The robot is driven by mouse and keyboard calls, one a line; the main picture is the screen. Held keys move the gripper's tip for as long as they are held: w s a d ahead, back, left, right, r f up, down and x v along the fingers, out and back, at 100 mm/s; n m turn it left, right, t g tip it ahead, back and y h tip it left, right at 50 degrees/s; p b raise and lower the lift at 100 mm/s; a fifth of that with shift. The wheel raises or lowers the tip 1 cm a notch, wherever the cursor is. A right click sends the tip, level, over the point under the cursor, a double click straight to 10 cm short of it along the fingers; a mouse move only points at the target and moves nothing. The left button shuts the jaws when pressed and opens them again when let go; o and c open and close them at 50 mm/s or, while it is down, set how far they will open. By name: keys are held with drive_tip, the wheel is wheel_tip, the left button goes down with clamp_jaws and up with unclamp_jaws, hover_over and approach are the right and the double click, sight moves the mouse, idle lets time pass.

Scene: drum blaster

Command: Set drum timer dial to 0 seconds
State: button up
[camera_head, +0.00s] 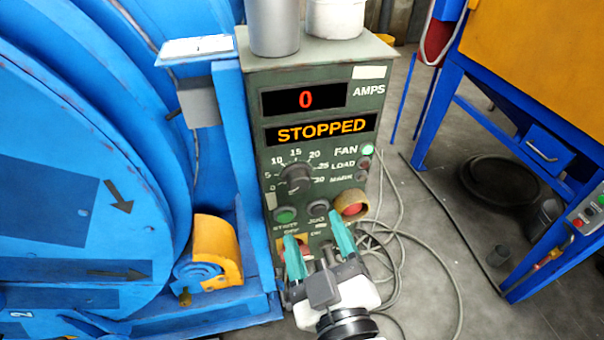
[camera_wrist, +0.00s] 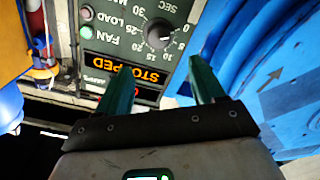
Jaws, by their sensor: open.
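The timer dial (camera_head: 297,177) is a dark round knob on the green control panel (camera_head: 352,108), ringed by numbers from 0 at lower left, over 15 at the top, to 30 at lower right. The dial (camera_wrist: 159,36) appears upside down in the wrist view, beyond the fingertips. A small pale mark shows on it, but its exact setting is too small to read. My gripper (camera_head: 313,228) has teal fingers spread apart and empty, in front of the panel's lower part, below the dial. In the wrist view the fingers (camera_wrist: 162,70) are also apart, with nothing between them.
Displays read 0 amps (camera_head: 305,98) and STOPPED (camera_head: 322,130). Green (camera_head: 286,215) and red (camera_head: 351,206) buttons sit below the dial. The blue drum machine (camera_head: 70,130) stands left. Cables (camera_head: 395,235) lie on the floor at right.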

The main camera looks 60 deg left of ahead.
sight(300, 186)
drive_tip(key=w+a+m+p, duration=0.1)
drive_tip(key=a, duration=0.2)
drive_tip(key=w+a+m+p, duration=0.1)
drive_tip(key=a, duration=0.2)
drive_tip(key=w+a+m+p, duration=0.1)
drive_tip(key=a+m, duration=0.1)
drive_tip(key=a, duration=0.2)
drive_tip(key=shift+w+a+f, duration=0.1)
drive_tip(key=shift+w+f, duration=0.05)
idle(0.3)
drive_tip(key=shift+c, duration=0.2)
drive_tip(key=c, duration=1)
drive_tip(key=shift+n+b, duration=0.3)
drive_tip(key=shift+b, duration=0.1)
drive_tip(key=o, duration=1)
